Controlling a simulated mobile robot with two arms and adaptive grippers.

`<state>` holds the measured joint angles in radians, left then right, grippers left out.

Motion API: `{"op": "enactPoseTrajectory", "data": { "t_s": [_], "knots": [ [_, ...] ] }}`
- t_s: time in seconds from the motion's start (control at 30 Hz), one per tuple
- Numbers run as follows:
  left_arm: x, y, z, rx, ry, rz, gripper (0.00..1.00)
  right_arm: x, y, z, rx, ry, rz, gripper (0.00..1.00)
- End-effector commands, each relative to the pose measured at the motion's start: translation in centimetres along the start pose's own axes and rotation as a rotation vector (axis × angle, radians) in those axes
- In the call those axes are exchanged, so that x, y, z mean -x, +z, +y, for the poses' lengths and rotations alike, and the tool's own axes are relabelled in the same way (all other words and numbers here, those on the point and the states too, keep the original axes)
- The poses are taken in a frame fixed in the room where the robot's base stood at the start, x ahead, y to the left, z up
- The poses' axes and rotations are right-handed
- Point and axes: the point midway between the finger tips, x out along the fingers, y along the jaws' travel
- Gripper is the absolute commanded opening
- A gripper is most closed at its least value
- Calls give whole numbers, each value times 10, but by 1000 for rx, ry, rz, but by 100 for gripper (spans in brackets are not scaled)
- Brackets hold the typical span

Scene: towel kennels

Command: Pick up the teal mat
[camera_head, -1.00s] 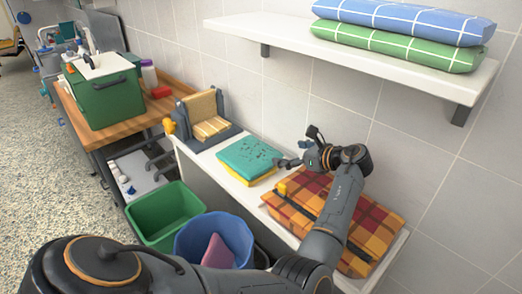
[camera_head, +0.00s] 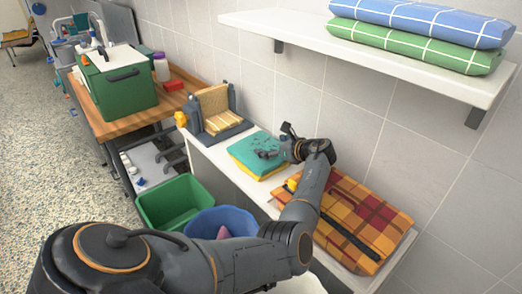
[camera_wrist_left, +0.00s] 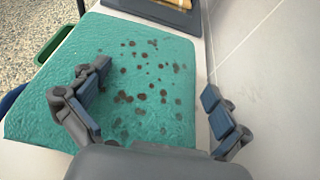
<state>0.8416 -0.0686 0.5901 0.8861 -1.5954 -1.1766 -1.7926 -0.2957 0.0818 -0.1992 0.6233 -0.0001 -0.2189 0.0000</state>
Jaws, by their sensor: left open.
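The teal mat (camera_head: 246,148) with dark spots lies on top of a yellow piece (camera_head: 272,174) on the white bench. In the left wrist view the mat (camera_wrist_left: 140,75) fills the middle, its spots in the centre and far part. My left gripper (camera_head: 268,155) is over the right part of the mat. In the left wrist view its two fingers (camera_wrist_left: 158,95) are spread wide, with the mat in view between them and nothing held. I cannot tell whether the fingers touch the mat. My right gripper is not in view.
An orange checked cloth (camera_head: 352,215) lies right of the mat on the bench (camera_head: 205,150). A grey rack with a tan towel (camera_head: 216,104) stands to the left. A green bin (camera_head: 160,205) and a blue bucket (camera_head: 235,218) stand in front. A white shelf (camera_head: 300,32) holds folded towels above.

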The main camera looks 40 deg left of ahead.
Motion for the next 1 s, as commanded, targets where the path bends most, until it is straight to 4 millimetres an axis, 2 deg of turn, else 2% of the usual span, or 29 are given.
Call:
{"op": "enactPoseTrajectory", "data": {
  "t_s": [0.27,0.5,0.83,1.0],
  "knots": [
    [-3,0,0,1,0,0,100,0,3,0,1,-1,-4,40],
    [-3,0,0,1,0,0,52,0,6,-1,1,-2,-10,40],
    [-2,2,0,1,0,0,52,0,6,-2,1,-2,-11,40],
    [3,14,-1,4,-1,-1,52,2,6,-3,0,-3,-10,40]
  ]
}}
